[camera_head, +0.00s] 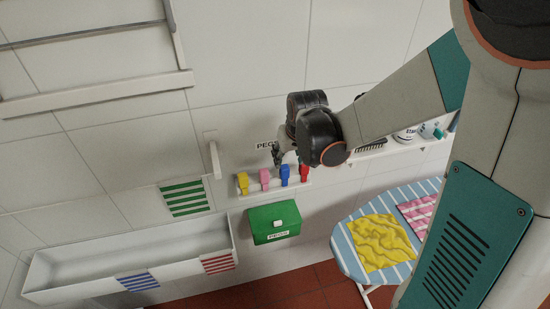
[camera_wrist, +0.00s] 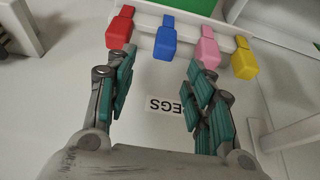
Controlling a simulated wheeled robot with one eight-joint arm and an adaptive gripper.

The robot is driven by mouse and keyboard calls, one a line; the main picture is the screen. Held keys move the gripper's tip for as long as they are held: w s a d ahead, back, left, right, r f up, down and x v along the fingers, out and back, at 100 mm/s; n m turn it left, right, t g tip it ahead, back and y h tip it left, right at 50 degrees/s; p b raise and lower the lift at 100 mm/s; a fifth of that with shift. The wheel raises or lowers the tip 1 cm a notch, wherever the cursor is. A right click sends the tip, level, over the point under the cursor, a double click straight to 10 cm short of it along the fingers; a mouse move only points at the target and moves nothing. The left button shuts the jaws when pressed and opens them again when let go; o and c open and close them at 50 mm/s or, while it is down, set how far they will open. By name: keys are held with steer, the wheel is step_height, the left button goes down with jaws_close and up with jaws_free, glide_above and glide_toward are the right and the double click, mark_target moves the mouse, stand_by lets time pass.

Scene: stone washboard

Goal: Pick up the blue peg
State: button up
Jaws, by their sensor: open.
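The blue peg (camera_head: 284,175) stands in a row on a small white wall shelf in the head view, between the pink peg (camera_head: 265,179) and the red peg (camera_head: 304,172). In the wrist view the blue peg (camera_wrist: 166,42) shows ahead of the fingers, near the middle of the gap between them and apart from them. My gripper (camera_head: 279,156) is just above the row in the head view, partly hidden by my wrist. In the wrist view my gripper (camera_wrist: 158,78) is open and empty, its teal-padded fingers spread.
The yellow peg (camera_head: 242,183) stands at the row's left end. A green box (camera_head: 274,222) hangs below the shelf (camera_head: 255,190). A white trough (camera_head: 130,262) is at lower left. An ironing board (camera_head: 350,245) with yellow cloth (camera_head: 383,242) stands at right.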

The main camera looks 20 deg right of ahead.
mark_target(285, 167)
steer(key=x, duration=0.2)
steer(key=shift+w+f, duration=0.15)
steer(key=shift+f, duration=0.1)
steer(key=shift+s+a+b+x, duration=0.15)
steer(key=shift+b+x, duration=0.2)
steer(key=shift+x, duration=1)
steer(key=shift+s+a+b+x, duration=0.1)
steer(key=shift+b+x, duration=0.2)
steer(key=shift+x, duration=1)
steer(key=c, duration=0.8)
